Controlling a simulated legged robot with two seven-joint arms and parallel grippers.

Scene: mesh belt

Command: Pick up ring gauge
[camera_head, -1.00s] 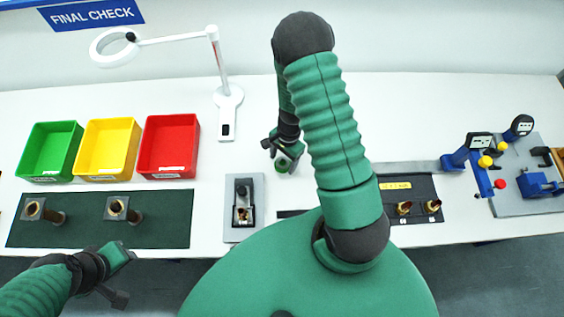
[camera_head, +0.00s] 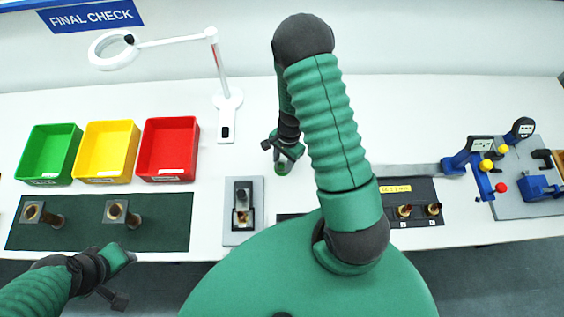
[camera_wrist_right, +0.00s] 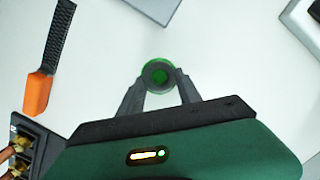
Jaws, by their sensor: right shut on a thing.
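The ring gauge is a small green ring with a grey collar. In the right wrist view the ring gauge (camera_wrist_right: 159,77) sits between the two fingertips of my right gripper (camera_wrist_right: 160,88), which is shut on it. In the head view the ring gauge (camera_head: 281,168) shows as a green spot below my right gripper (camera_head: 284,158), over the white table. I cannot tell whether it touches the table. My left gripper (camera_head: 122,277) is at the lower left, in front of the table edge; its finger opening is not clear.
Green (camera_head: 49,153), yellow (camera_head: 106,151) and red (camera_head: 168,148) bins stand at the left. A dark mat (camera_head: 80,234) holds two brass-ended fittings. A grey fixture (camera_head: 243,212) lies left of my right arm. A file with an orange handle (camera_wrist_right: 39,94) lies near the gripper. Gauges stand at the right.

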